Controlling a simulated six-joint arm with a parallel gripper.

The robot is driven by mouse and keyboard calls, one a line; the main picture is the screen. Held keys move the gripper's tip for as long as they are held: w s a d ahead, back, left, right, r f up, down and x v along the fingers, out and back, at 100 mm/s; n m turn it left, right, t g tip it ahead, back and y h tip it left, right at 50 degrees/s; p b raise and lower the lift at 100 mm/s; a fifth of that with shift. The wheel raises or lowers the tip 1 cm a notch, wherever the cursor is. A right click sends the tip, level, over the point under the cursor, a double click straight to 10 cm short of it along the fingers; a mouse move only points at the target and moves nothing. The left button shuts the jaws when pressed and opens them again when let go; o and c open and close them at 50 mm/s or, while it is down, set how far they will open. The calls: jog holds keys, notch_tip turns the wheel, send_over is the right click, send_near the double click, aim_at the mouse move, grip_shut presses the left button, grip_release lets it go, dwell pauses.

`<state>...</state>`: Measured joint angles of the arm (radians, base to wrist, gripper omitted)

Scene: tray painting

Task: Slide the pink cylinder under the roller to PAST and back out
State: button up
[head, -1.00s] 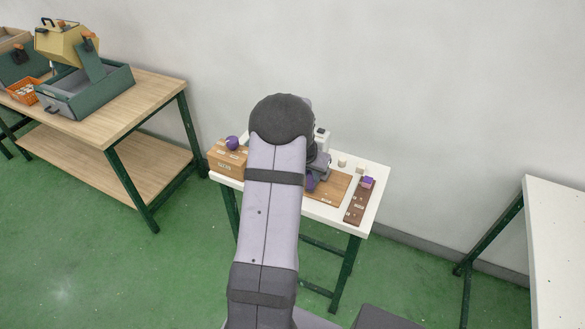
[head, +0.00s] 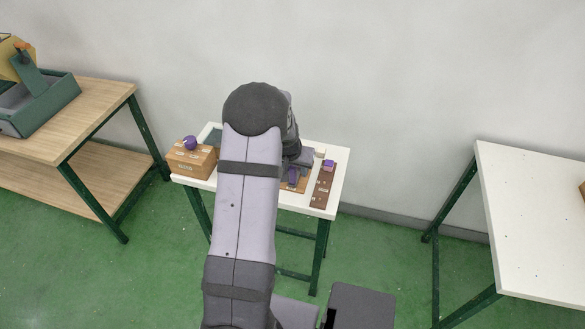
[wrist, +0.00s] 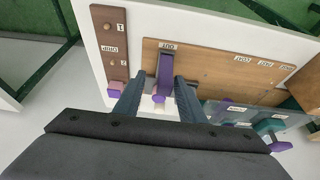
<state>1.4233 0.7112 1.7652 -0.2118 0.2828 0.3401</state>
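My gripper (wrist: 156,88) is open above the OUT end of a wooden board (wrist: 220,72). A purple and grey upright piece (wrist: 166,76) with a pale end stands between its fingers, with gaps on both sides. I cannot tell whether this is the roller. In the head view my gripper (head: 296,172) is low over the board's right part, partly hidden by my arm.
Teal pieces with purple handles (wrist: 280,146) stand beside the board. A wooden box (head: 190,163) with a purple ball (head: 190,143) is at the left of the white table (head: 334,202). Another white table (head: 540,220) stands apart at right, a wooden bench (head: 85,100) at left.

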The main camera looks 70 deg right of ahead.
jog(key=shift+w, duration=0.1)
jog(key=b+v, duration=0.2)
jog(key=v, duration=0.5)
jog(key=shift+r, duration=0.2)
dwell(0.3)
dwell(1.4)
jog(key=s+a+f+n+y, duration=0.1)
jog(key=a+f+y, duration=0.2)
jog(key=a, duration=0.5)
jog(key=a+f+n+y, duration=0.1)
jog(key=a+f+y, duration=0.15)
jog(key=a, duration=0.65)
jog(key=w+a+r+n, duration=0.2)
jog(key=w+a+n, duration=0.3)
jog(key=a, duration=0.6)
jog(key=w+a+r+n, duration=0.2)
jog(key=w+a+n, duration=0.4)
jog(key=a, duration=0.5)
jog(key=w+a+r+n, duration=0.1)
jog(key=w+a+n, duration=0.4)
jog(key=a, duration=0.6)
notch_tip(320, 180, down, 14)
jog(key=b, duration=1.5)
jog(key=shift+w+f+h, duration=0.2)
jog(key=shift+h, duration=0.25)
